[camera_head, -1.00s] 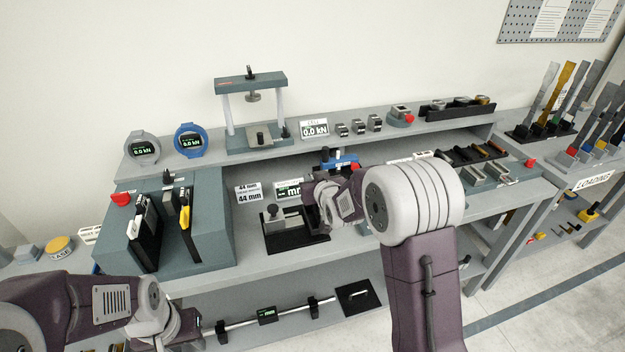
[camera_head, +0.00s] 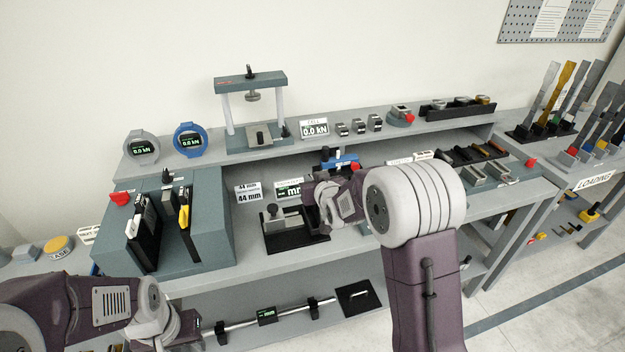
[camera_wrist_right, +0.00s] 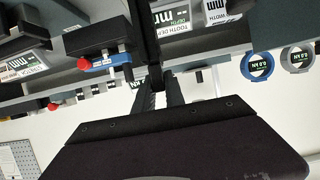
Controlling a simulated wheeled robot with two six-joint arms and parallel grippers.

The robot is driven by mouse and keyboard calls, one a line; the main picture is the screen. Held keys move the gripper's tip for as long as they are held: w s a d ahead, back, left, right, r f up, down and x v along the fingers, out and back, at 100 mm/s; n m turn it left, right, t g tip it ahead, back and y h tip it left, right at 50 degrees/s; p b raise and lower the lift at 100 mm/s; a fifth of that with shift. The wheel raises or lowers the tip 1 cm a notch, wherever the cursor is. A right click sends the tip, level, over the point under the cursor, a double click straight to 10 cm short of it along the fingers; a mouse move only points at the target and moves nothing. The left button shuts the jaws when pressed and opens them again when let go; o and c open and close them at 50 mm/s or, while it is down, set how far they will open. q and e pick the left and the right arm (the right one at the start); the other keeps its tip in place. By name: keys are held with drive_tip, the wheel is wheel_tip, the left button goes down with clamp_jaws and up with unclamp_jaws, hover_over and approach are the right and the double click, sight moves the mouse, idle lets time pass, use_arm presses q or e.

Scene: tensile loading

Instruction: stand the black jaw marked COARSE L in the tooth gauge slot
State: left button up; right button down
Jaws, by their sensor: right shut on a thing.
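My right gripper (camera_wrist_right: 158,96) is shut on a black jaw (camera_wrist_right: 147,38), which shows as a dark upright piece between the fingers in the right wrist view. Its marking cannot be read. In the head view my right gripper (camera_head: 312,196) is over the middle of the bench, and its wrist hides the jaw.
A grey fixture on a black base (camera_head: 290,236) stands in front of the display cards (camera_head: 249,192). A teal block (camera_head: 205,245) with black upright parts stands at the left. A row of dark and brown pieces (camera_head: 470,153) lies to the right.

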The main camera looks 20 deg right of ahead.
drive_tip(key=shift+f+b, duration=3.35)
drive_tip(key=shift+f, duration=0.2)
drive_tip(key=c, duration=1.3)
unclamp_jaws()
drive_tip(key=shift+s+f, duration=0.1)
drive_tip(key=shift+f, duration=0.05)
drive_tip(key=v, duration=0.9)
